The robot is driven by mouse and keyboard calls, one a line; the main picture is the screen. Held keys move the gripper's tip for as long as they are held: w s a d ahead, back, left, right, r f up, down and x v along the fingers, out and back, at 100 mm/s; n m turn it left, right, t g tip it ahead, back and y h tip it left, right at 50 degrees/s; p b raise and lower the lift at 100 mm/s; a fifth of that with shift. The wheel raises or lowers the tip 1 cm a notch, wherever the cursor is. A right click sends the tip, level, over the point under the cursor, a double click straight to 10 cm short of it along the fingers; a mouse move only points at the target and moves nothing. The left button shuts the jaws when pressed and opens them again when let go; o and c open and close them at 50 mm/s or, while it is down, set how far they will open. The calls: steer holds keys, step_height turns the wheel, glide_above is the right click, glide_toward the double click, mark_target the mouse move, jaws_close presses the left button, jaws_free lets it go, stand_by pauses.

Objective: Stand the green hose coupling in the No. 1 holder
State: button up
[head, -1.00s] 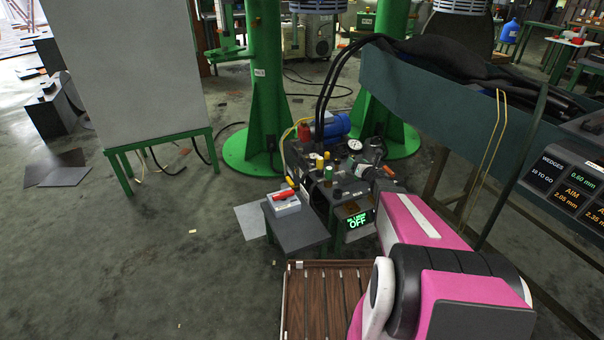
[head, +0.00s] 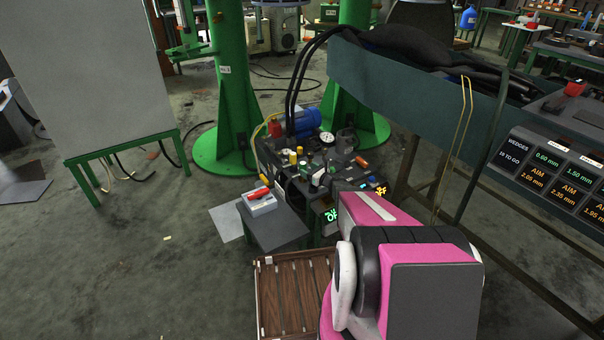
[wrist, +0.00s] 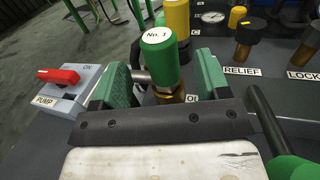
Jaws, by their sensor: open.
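The green hose coupling (wrist: 160,62) stands upright in the wrist view, with a white "No. 1" label on its top and a brass part at its foot. My gripper (wrist: 164,78) is open, with one green finger pad to the left of the coupling and one to the right. Gaps show between the pads and the coupling, and it is not gripped. In the head view my arm hides the gripper. I cannot make out the No. 1 holder in either view.
A yellow-capped fitting (wrist: 177,17) stands just behind the coupling. The pump switch box (wrist: 68,88) with a red handle is at left. A brass-stemmed relief knob (wrist: 250,36) and a gauge (wrist: 212,17) are at right. A slatted wooden platform (head: 290,262) lies by my arm.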

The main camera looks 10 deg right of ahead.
mark_target(300, 164)
steer(key=shift+x, duration=2.95)
jaws_close()
steer(key=shift+r, duration=0.1)
